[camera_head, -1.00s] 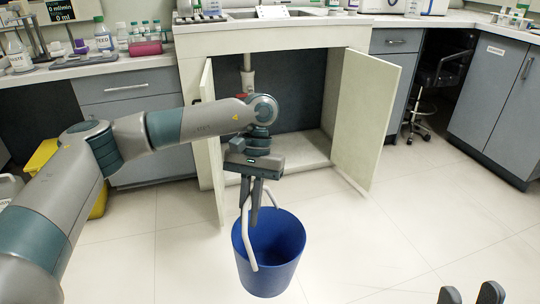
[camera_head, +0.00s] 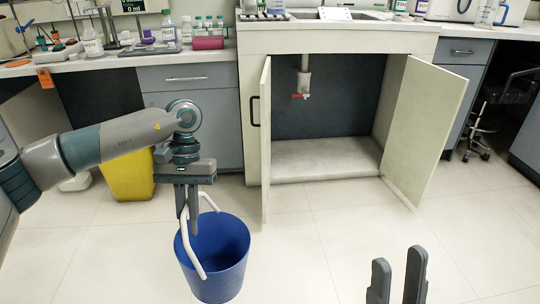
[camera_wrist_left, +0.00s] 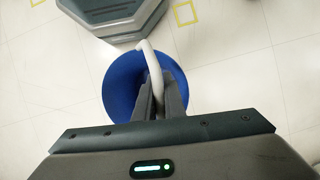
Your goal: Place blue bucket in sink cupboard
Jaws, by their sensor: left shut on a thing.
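The blue bucket (camera_head: 228,262) hangs by its white handle from my left gripper (camera_head: 187,214), in front and left of the sink cupboard. My left gripper is shut on the handle. The left wrist view shows the handle between the fingers (camera_wrist_left: 160,103) and the blue bucket (camera_wrist_left: 122,92) below. The sink cupboard (camera_head: 330,168) stands open, with both doors swung outward and a bare pale floor inside. My right gripper (camera_head: 396,288) shows only its two fingertips at the bottom edge, apart and with nothing between them.
The left cupboard door (camera_head: 265,140) stands close to the right of the bucket. The right door (camera_head: 428,130) angles outward. A drain pipe with a red part (camera_head: 302,92) hangs inside the cupboard. A yellow bin (camera_head: 128,174) stands at left. The floor before the cupboard is clear.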

